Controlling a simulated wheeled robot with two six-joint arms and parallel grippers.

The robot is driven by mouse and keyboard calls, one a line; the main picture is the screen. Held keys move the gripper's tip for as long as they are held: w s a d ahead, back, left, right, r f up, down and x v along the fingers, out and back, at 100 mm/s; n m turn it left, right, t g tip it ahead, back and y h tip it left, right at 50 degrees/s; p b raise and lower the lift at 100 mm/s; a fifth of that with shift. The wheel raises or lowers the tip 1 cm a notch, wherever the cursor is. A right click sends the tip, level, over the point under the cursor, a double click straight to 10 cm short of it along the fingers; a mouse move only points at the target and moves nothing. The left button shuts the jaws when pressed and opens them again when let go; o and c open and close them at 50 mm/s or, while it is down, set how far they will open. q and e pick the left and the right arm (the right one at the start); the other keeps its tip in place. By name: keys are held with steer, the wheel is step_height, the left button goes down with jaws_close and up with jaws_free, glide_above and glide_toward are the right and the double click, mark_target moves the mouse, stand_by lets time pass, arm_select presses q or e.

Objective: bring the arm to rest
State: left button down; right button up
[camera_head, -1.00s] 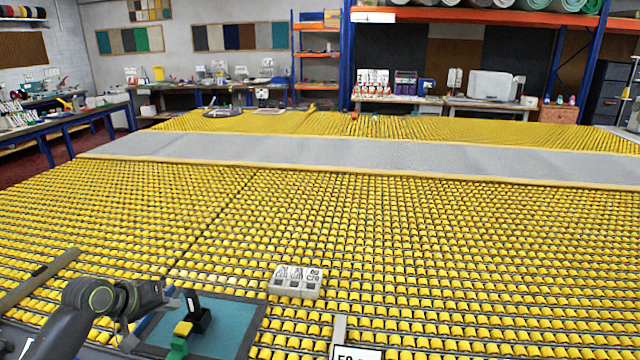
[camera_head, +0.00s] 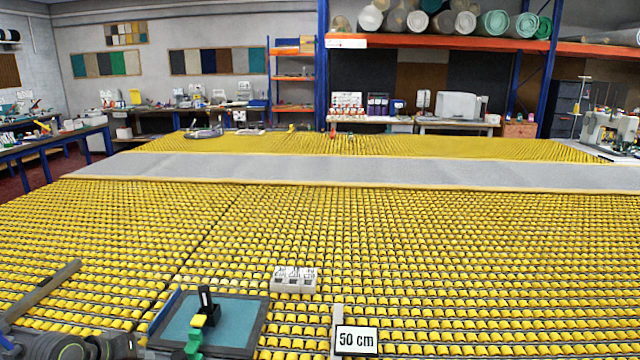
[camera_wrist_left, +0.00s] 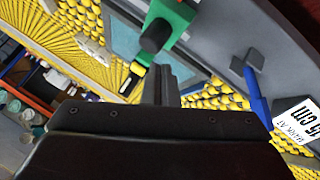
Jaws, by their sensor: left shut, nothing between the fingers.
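My left arm (camera_head: 75,346) shows only at the bottom left corner of the head view, cut off by the lower edge. In the left wrist view my left gripper (camera_wrist_left: 161,84) is shut, with its fingers together and nothing between them. Past the fingers there are a green piece (camera_wrist_left: 176,18) with a dark round knob and part of a teal pad. In the head view the teal pad (camera_head: 238,322) carries a piece with green, yellow and black parts (camera_head: 203,318), to the right of my left arm. My right gripper is not in view.
A wide table of yellow rollers (camera_head: 430,250) fills the middle, with a grey strip (camera_head: 330,170) across it. A small pale box with labels (camera_head: 294,281) and a "50 cm" sign (camera_head: 356,341) stand near the front. A blue bar (camera_wrist_left: 257,97) lies near a "15 cm" label (camera_wrist_left: 298,122).

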arm_select(q)
steer(key=s+d+f+m+g+y, duration=0.1)
steer(key=s+d+f, duration=0.2)
steer(key=s+f, duration=0.45)
steer(key=s+d+f+m+g+y, duration=0.1)
steer(key=s+d+f+m, duration=0.2)
steer(key=s, duration=0.7)
steer(key=s+d+n+g+y, duration=0.1)
steer(key=s+g+y, duration=0.15)
steer(key=s, duration=1.45)
step_height(320, 180, down, 25)
steer(key=a+g, duration=0.1)
steer(key=a, duration=0.1)
steer(key=s+d+f+g, duration=0.1)
steer(key=s+f, duration=1.4)
steer(key=shift+d, duration=0.4)
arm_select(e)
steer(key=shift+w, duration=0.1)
